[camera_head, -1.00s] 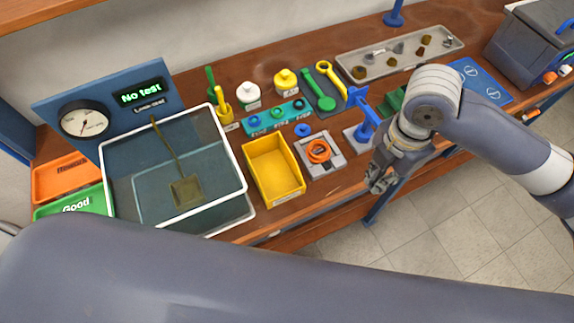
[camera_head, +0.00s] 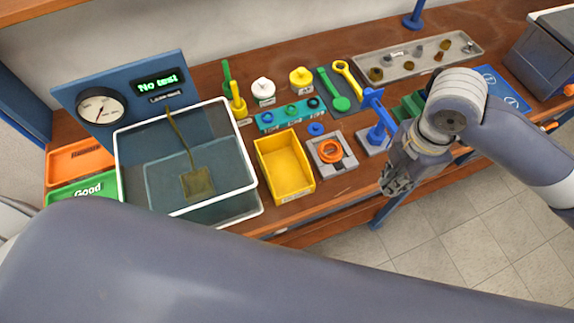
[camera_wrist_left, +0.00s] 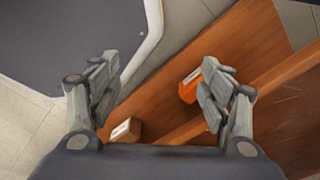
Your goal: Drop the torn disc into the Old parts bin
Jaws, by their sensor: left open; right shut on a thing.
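My right gripper (camera_head: 397,187) hangs over the front edge of the bench, right of the grey fixture. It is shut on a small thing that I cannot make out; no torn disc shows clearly. A yellow open bin (camera_head: 305,186) stands at the front of the bench, left of the gripper and apart from it. Its front label is too small to read, so I cannot confirm it is the Old parts bin. My left gripper (camera_wrist_left: 160,80) is open and empty in the left wrist view, and hidden in the head view.
A grey fixture (camera_head: 318,168) with an orange ring (camera_head: 331,149) sits right of the yellow bin. A blue stand (camera_head: 378,120) rises close behind my right gripper. A white-rimmed tank (camera_head: 118,165) fills the left. A grey parts tray (camera_head: 400,52) lies at the back.

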